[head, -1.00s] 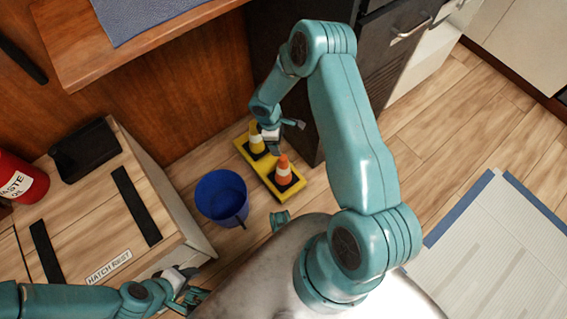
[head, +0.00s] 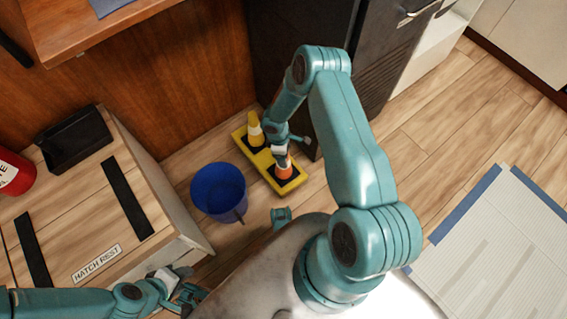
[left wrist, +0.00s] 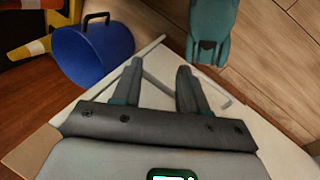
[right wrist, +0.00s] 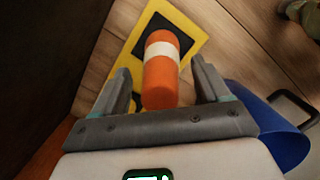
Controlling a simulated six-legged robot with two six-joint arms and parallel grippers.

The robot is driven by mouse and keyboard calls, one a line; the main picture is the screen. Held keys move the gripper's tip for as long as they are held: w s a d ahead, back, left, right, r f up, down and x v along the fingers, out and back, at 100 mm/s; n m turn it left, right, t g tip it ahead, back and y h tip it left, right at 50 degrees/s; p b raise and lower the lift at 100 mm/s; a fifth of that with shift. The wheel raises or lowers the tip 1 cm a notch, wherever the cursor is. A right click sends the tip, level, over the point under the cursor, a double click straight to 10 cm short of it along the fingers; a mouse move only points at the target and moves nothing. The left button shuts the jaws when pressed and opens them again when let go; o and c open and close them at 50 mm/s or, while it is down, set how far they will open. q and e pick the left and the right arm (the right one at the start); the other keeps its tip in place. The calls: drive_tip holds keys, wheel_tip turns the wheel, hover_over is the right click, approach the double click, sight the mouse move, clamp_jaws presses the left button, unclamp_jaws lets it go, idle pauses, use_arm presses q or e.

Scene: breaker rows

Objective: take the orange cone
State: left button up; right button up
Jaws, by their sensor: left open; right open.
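The orange cone (head: 284,170) with a white band stands on a black square of the yellow tray (head: 263,171) on the floor. In the right wrist view the cone (right wrist: 161,72) rises between the two fingers of my right gripper (right wrist: 164,85), which is open. In the head view my right gripper (head: 281,150) is over the cone and hides its top. A yellow cone (head: 254,130) stands at the tray's other end. My left gripper (head: 188,291) is open and empty near the box's edge; it also shows in the left wrist view (left wrist: 158,72).
A blue bucket (head: 219,191) stands just left of the tray. The wooden box marked hatch rest (head: 75,225) is at the left, with a black holder on top. A dark cabinet (head: 300,60) is close behind the tray.

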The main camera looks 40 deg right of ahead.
drive_tip(key=shift+r, duration=0.1)
clamp_jaws()
drive_tip(key=shift+r, duration=0.15)
